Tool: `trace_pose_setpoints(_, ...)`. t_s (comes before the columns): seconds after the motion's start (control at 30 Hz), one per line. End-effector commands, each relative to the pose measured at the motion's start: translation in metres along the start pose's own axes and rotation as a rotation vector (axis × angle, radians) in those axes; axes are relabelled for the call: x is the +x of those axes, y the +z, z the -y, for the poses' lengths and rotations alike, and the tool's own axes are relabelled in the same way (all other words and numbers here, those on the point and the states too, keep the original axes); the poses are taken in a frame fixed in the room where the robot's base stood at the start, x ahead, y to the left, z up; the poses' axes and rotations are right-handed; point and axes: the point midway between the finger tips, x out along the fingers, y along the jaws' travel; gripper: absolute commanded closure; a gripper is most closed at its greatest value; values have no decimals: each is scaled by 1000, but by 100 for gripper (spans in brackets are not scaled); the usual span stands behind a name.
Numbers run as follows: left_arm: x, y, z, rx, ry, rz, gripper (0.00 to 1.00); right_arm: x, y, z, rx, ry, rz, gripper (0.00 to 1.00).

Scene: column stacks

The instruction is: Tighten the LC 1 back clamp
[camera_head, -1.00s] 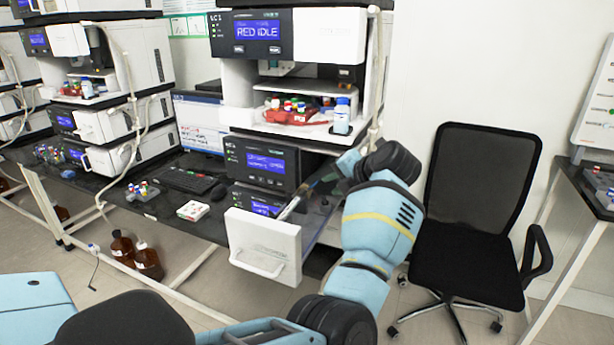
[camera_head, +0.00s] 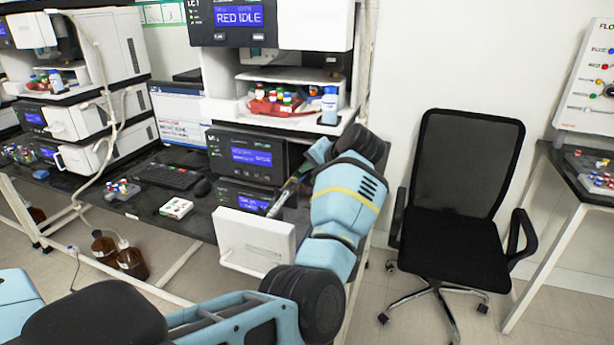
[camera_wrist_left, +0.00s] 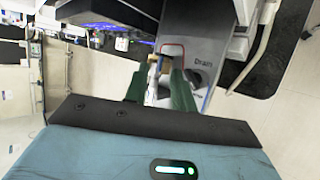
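My left gripper (camera_head: 298,182) reaches down over the drawer from the right. In the left wrist view its two green fingers (camera_wrist_left: 160,90) stand on either side of a slim pale piece (camera_wrist_left: 152,82) with a tan part at its far end. I cannot tell whether they grip it. A grey panel marked "Drain" (camera_wrist_left: 203,62) lies just beyond. I cannot make out the back clamp clearly. My right gripper is out of view.
A red tray of vials and a blue-capped bottle (camera_head: 329,105) stand in the bay above. A small white box (camera_head: 176,208), keyboard (camera_head: 168,176) and mouse (camera_head: 203,187) lie on the left bench. A black chair (camera_head: 455,230) stands right of my arm.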

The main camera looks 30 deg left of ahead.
Motion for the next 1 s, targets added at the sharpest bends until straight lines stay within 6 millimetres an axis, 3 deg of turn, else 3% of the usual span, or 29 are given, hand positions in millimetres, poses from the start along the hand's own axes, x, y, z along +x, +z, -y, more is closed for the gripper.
trace_pose_setpoints(0.2, 24, 0, 0, 2, 0, 0, 74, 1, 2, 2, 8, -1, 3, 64)
trace_pose_setpoints(0.57, 28, 0, 0, 0, 0, 2, 74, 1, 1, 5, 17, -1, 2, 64)
trace_pose_setpoints(0.77, 28, 0, 0, 0, -1, 2, 99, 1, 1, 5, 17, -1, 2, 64)
trace_pose_setpoints(1.0, 28, 0, 0, -1, -2, 2, 100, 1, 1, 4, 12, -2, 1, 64)
